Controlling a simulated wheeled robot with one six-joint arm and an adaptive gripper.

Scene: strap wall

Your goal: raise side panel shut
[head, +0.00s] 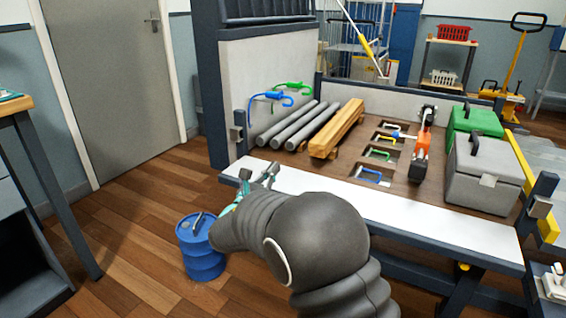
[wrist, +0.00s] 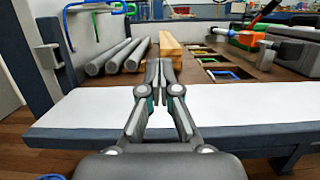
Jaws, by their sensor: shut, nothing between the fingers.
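The side panel (head: 440,226) is a long white board with a dark frame along the near edge of the cargo bed. It is folded down and outward, with its white inner face up. In the wrist view the panel (wrist: 240,105) spans the picture below the bed. My gripper (head: 268,173) is at the panel's left end in the head view. In the wrist view my gripper (wrist: 158,70) has its fingers together and empty, over the panel and pointing at the bed. I cannot tell whether it touches the panel. My arm hides part of the panel's lower edge.
Corner posts with latches stand at left (head: 238,132) and right (head: 541,200). The bed holds grey pipes (head: 292,124), timber (head: 337,129), an orange tool (head: 423,145) and a grey case (head: 482,172). A blue drum (head: 201,250) stands on the floor below the panel's left end.

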